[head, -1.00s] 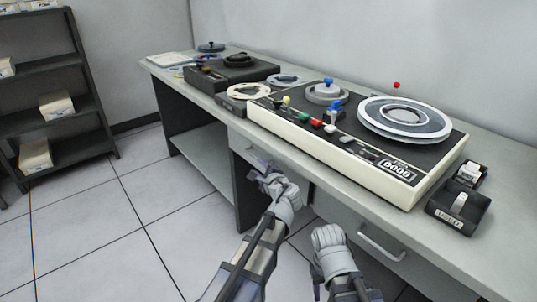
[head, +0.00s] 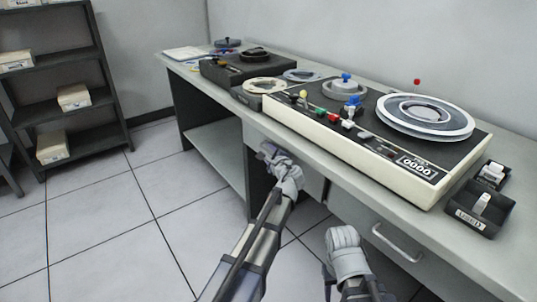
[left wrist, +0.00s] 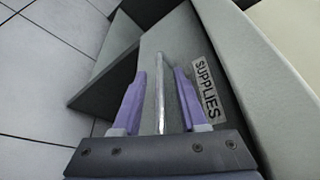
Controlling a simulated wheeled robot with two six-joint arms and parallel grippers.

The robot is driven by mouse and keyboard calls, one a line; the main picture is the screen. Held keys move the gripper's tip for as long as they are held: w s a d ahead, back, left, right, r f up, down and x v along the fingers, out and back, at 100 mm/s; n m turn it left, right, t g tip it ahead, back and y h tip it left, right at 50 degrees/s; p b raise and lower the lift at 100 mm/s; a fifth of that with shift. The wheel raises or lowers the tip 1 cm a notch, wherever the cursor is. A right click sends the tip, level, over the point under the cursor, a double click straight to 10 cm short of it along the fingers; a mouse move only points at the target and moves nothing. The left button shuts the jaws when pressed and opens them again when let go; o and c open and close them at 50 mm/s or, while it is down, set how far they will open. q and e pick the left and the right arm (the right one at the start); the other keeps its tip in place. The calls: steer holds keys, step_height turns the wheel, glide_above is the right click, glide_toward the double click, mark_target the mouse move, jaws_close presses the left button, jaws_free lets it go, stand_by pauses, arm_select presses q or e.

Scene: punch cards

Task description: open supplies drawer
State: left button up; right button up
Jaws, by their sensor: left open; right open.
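The supplies drawer front (left wrist: 184,50) fills the middle of the left wrist view, with a "SUPPLIES" label (left wrist: 206,90) on it. Its metal bar handle (left wrist: 160,90) stands between the two purple fingers of my left gripper (left wrist: 159,75), which is open with a finger on each side of the bar. In the head view my left gripper (head: 268,152) is at the desk's front below the edge and hides the handle. The drawer looks shut. My right gripper (head: 335,285) is low in front of the desk, and its fingers are mostly hidden by its wrist.
A second drawer handle (head: 398,243) is on the right of the desk front. The desk top (head: 300,150) carries a tape machine (head: 350,140), reels and a black "USED" tray (head: 480,210). A shelf (head: 65,100) stands far left. The floor between is clear.

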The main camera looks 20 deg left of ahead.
arm_select(q)
steer(key=shift+c, duration=0.4)
jaws_close()
stand_by(1.0)
